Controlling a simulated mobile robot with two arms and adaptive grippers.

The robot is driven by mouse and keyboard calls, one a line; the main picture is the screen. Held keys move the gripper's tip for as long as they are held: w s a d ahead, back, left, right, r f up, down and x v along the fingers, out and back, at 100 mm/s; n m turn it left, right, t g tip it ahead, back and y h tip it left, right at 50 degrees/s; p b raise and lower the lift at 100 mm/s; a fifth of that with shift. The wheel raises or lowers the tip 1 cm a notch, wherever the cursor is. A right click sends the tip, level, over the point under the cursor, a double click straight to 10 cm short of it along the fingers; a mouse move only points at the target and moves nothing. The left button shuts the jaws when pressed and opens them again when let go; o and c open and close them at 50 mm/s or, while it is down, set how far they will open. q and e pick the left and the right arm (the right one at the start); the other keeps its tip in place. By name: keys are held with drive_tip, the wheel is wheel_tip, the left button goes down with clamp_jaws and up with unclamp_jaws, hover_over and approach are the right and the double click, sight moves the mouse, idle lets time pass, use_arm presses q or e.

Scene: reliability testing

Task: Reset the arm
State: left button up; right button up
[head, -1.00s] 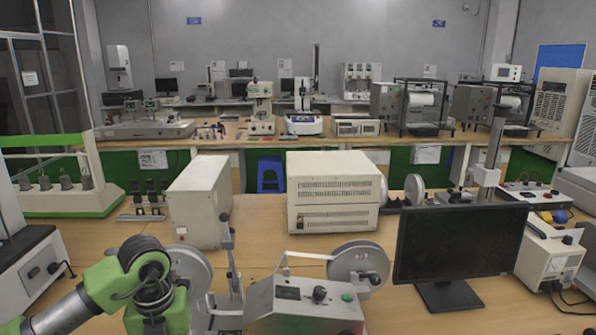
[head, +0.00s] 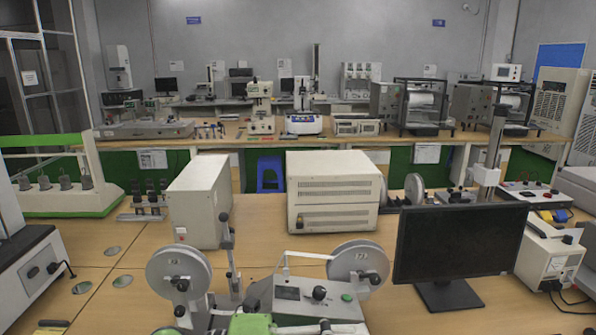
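Most of the arm is out of the picture. Neither gripper can be seen in the head view. The test machine has a grey control box (head: 305,300) with a dark knob and a green button. It has a round disc on the left (head: 180,272) and another on the right (head: 358,262).
A black monitor (head: 455,250) stands right of the machine. A white upright box (head: 198,200) and a vented cream box (head: 333,190) stand behind it. Small metal discs (head: 123,281) lie on the left of the wooden table (head: 130,262), where there is free room.

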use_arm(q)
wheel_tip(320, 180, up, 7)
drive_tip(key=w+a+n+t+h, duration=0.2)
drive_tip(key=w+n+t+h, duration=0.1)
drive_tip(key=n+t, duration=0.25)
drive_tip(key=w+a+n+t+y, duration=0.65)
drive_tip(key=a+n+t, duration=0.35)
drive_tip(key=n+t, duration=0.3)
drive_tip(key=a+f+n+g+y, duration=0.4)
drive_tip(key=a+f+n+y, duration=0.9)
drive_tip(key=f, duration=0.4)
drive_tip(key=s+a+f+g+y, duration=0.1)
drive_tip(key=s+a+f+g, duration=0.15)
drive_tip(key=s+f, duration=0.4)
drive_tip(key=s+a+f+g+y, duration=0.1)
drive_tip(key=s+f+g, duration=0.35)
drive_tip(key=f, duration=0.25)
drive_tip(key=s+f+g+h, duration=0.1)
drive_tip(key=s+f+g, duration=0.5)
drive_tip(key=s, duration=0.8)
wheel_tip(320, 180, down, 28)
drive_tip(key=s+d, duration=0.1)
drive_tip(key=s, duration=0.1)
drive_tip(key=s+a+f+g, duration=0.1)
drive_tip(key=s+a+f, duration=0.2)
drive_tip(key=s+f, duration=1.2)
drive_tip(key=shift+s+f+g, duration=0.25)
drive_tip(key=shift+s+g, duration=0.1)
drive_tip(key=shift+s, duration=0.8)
